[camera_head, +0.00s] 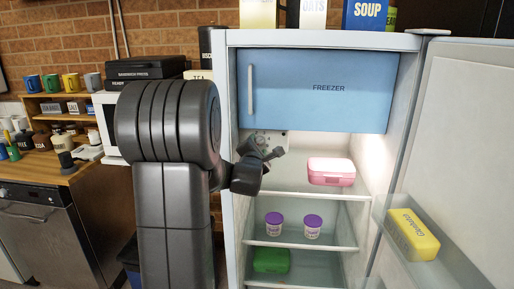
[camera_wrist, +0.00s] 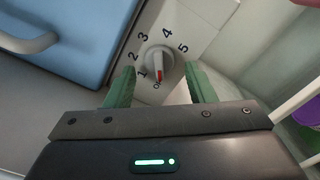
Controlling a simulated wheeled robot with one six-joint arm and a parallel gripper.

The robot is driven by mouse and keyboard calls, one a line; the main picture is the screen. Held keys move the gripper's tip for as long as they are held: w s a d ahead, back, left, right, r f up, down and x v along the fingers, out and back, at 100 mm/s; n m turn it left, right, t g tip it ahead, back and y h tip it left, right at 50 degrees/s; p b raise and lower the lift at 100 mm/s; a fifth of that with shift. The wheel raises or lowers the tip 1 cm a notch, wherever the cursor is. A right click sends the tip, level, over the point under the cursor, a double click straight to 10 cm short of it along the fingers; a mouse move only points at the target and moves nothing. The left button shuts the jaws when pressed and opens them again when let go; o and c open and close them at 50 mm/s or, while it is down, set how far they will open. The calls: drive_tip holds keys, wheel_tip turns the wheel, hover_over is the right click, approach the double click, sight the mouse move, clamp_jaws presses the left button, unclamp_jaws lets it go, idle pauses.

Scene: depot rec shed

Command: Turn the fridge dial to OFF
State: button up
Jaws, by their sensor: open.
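The fridge dial (camera_wrist: 160,60) is a round light-grey knob with a red mark, on a white panel in the wrist view. Numbers 1 to 5 are printed around it. The red mark points down, at or very near the OFF label (camera_wrist: 157,85), which is small and partly unclear. My gripper (camera_wrist: 160,68) is open, its two green fingers on either side of the dial with a visible gap at each side. In the head view my gripper (camera_head: 272,153) is inside the open fridge (camera_head: 232,180), just below the freezer door, in front of the dial panel (camera_head: 270,139).
The blue freezer door (camera_head: 320,90) is shut above my gripper. A pink box (camera_head: 331,172) stands on the shelf to the right. Two purple-lidded tubs (camera_head: 313,226) and a green box (camera_head: 271,260) are lower. The fridge door (camera_head: 465,150) stands open, holding a yellow box (camera_head: 412,234).

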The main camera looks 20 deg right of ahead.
drive_tip(key=b+v, duration=0.1)
drive_tip(key=v, duration=1.2)
drive_tip(key=shift+s, duration=0.35)
drive_tip(key=shift+a, duration=0.1)
drive_tip(key=p+x, duration=0.1)
drive_tip(key=x, duration=1.2)
drive_tip(key=shift+w, duration=0.4)
drive_tip(key=shift+s, duration=0.1)
drive_tip(key=m, duration=0.3)
drive_tip(key=m+p, duration=0.1)
drive_tip(key=m, duration=0.5)
drive_tip(key=shift+r, duration=0.4)
drive_tip(key=m+p, duration=0.3)
drive_tip(key=m, duration=0.2)
drive_tip(key=shift+r, duration=0.2)
drive_tip(key=shift+d+m+p, duration=0.2)
drive_tip(key=shift+m+p, duration=1.6)
drive_tip(key=shift+m, duration=0.3)
